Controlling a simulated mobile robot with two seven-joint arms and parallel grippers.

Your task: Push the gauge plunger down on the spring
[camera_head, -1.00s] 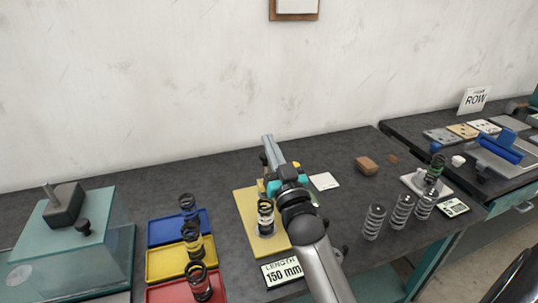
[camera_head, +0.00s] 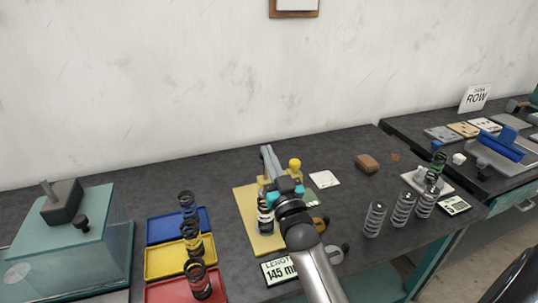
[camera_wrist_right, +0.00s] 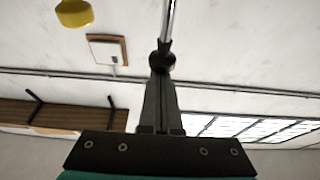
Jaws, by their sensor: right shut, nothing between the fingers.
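The length gauge has a yellow base plate (camera_head: 246,222) on the bench. A dark coil spring (camera_head: 265,213) stands upright on it, partly behind my right gripper. The display (camera_head: 281,271) at its front is partly covered by my arm and seems to read 145 mm. In the right wrist view, the shut fingertips (camera_wrist_right: 160,72) meet or overlap a black knob (camera_wrist_right: 162,60) on a metal rod (camera_wrist_right: 168,22). I cannot tell whether they press it. My left gripper is not in view.
A yellow ball knob (camera_head: 295,163) rises right of my gripper. Blue, yellow and red trays (camera_head: 150,262) with springs stand left. Several silver springs (camera_head: 375,219) and a brown block (camera_head: 367,163) are right. A glass-sided box (camera_head: 105,245) stands far left.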

